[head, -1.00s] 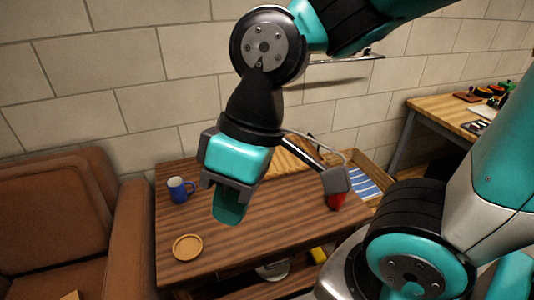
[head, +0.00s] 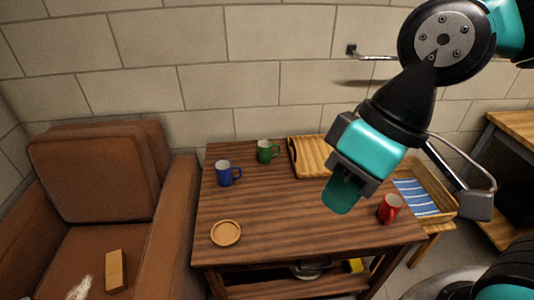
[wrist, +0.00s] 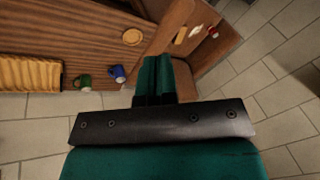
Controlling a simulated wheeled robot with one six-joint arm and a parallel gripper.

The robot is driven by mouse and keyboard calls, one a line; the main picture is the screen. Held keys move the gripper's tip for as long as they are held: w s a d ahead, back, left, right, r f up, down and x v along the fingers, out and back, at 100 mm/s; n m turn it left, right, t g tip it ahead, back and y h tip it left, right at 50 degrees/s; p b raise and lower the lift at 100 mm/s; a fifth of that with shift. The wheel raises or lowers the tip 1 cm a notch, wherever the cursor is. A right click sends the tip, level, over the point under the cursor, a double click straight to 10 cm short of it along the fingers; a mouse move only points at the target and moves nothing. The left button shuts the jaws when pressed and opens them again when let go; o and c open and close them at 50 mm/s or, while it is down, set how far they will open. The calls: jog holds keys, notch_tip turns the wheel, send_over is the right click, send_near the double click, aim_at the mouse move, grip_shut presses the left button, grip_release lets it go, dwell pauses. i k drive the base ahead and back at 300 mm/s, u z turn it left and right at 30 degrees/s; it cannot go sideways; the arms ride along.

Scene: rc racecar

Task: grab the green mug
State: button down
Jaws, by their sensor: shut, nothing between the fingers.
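The green mug (head: 267,151) stands upright near the back edge of the wooden table (head: 290,215), a little right of the blue mug (head: 228,173). In the wrist view the green mug (wrist: 84,82) shows left of my fingers, beside the blue mug (wrist: 118,73). My gripper (head: 341,194) is shut and empty. In the head view it appears over the right part of the table, to the right of the green mug and apart from it. It hides part of the tabletop.
A red mug (head: 390,208) stands at the table's right edge. A wooden tray (head: 308,157) lies at the back, right of the green mug. A round tan coaster (head: 225,233) lies front left. A brown armchair (head: 100,200) stands left, and a stone wall (head: 230,90) is behind.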

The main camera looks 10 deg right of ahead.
aim_at(264, 146)
jog(key=z, duration=0.3)
jog(key=i, duration=0.95)
jog(key=u, duration=0.4)
